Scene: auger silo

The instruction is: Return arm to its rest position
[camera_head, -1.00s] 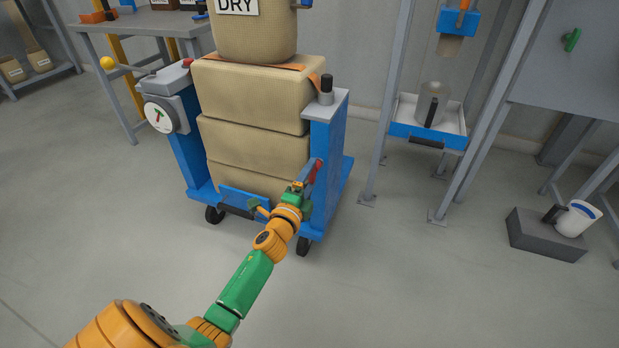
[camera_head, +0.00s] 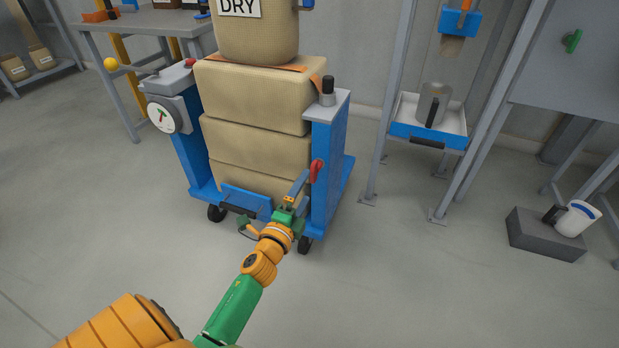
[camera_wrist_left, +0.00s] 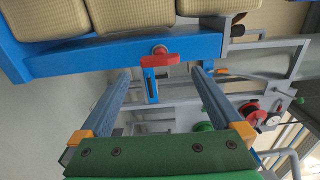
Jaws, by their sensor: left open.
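My left gripper (camera_head: 299,186) is in front of the cart's right blue post, low down, its arm reaching in from the bottom. It is open and empty. A red handle (camera_head: 316,171) on that post is just beyond the fingertips. In the left wrist view, my left gripper's two blue-grey fingers (camera_wrist_left: 161,76) stand wide apart. The red handle (camera_wrist_left: 160,61) shows beyond and between them, mounted on a blue frame, and I see no contact. My right gripper is not in view.
The blue cart (camera_head: 333,150) carries stacked tan sacks (camera_head: 258,98) and a dial (camera_head: 164,115). A blue tray with a clear container (camera_head: 434,103) is to the right. A white cup (camera_head: 577,218) sits by a dark block (camera_head: 545,235). The floor in front is clear.

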